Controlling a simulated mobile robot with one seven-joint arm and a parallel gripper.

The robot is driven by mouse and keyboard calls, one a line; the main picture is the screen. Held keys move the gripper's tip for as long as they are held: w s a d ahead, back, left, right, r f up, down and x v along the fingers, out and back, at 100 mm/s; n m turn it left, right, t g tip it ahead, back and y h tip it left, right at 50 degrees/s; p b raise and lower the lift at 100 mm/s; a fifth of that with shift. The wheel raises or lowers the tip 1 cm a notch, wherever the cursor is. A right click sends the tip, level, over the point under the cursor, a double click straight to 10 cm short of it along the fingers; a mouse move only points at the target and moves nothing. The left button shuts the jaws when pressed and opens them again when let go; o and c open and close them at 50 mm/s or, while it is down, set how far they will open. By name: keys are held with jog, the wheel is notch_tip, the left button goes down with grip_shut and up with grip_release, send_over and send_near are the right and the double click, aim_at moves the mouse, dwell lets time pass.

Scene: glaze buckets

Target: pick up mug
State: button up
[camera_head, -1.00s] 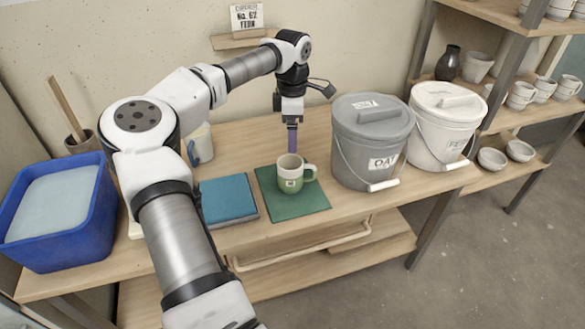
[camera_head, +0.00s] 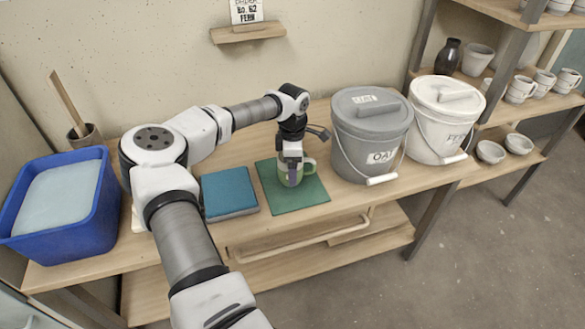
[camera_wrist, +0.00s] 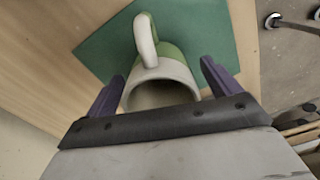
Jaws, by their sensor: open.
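The mug (camera_head: 308,167), green with a cream rim and handle, stands upright on a green mat (camera_head: 312,195) on the wooden bench. My gripper (camera_head: 291,180) is at the mug and hides much of it in the head view. In the wrist view the mug (camera_wrist: 163,82) lies between the two purple fingers of my gripper (camera_wrist: 162,85), with its handle pointing up in the picture. The fingers are apart, one on each side of the mug, with a visible gap at the right finger.
A grey bucket (camera_head: 362,130) labelled OAT stands right of the mat, with a white bucket (camera_head: 435,130) beyond it. A blue tub (camera_head: 95,210) stands at the far left. Shelves with crockery are at the right.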

jog(key=c, duration=1.3)
jog(key=shift+o, duration=0.2)
notch_tip(320, 180, up, 20)
jog(key=b, duration=0.1)
